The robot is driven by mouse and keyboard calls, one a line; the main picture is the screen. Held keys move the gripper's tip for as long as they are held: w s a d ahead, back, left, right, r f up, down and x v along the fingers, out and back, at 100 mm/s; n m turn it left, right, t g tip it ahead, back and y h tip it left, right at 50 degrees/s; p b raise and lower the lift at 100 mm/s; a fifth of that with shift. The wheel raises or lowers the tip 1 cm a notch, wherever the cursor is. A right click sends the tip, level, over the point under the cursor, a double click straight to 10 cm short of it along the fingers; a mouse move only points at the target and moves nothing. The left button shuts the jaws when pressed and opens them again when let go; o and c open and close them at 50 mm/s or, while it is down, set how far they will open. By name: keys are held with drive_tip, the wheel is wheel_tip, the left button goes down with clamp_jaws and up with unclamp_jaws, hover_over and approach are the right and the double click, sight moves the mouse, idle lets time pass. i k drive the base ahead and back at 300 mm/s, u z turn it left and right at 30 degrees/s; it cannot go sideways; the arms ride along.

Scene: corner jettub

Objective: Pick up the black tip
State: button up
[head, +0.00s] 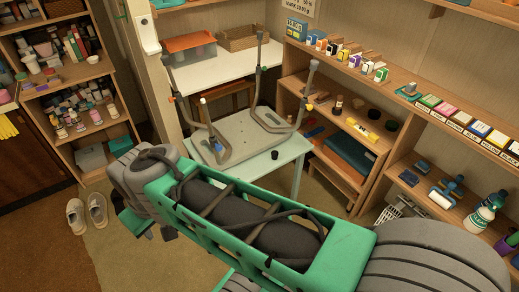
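A small black tip (275,155) stands on the pale table (290,158), near its front right part. It is beside a grey seat (235,135) that lies upside down on the same table with its bent tube legs pointing up. My green and grey arm crosses the front of the head view, between the camera and the table. My gripper does not show in this view, so I cannot see its state or what it is near.
Wooden shelves (370,160) with small boxes and bottles line the right side. Another full shelf (85,95) stands at the left. A white counter (215,66) with an orange-lidded box (190,46) is behind the table. Slippers (87,213) lie on the floor at left.

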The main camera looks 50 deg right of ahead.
sight(275, 154)
drive_tip(key=z, duration=0.35)
drive_tip(key=i, duration=0.9)
drive_tip(key=z, duration=0.5)
